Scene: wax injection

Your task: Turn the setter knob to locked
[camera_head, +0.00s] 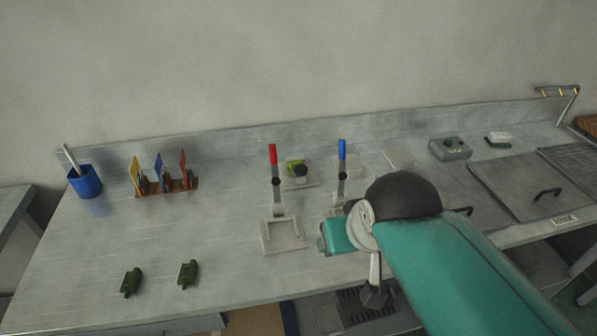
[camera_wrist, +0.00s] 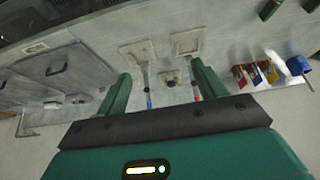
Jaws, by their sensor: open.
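No part is clearly marked as the setter knob. A dark round knob (camera_head: 301,171) sits on a small pale plate with a green part, between the red-handled lever (camera_head: 274,165) and the blue-handled lever (camera_head: 342,165). A grey box (camera_head: 450,149) with a dark dial stands further right at the back. In the wrist view, the small dark-knobbed plate (camera_wrist: 170,76) shows between the two fingers, beyond them. My gripper (camera_wrist: 162,82) is open and empty, touching nothing that I can see.
A blue cup (camera_head: 85,182) and a rack of coloured cards (camera_head: 166,188) stand at left. Two dark green blocks lie near the front edge. Lidded panels with handles (camera_head: 545,184) fill the right. The bench's left middle is clear.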

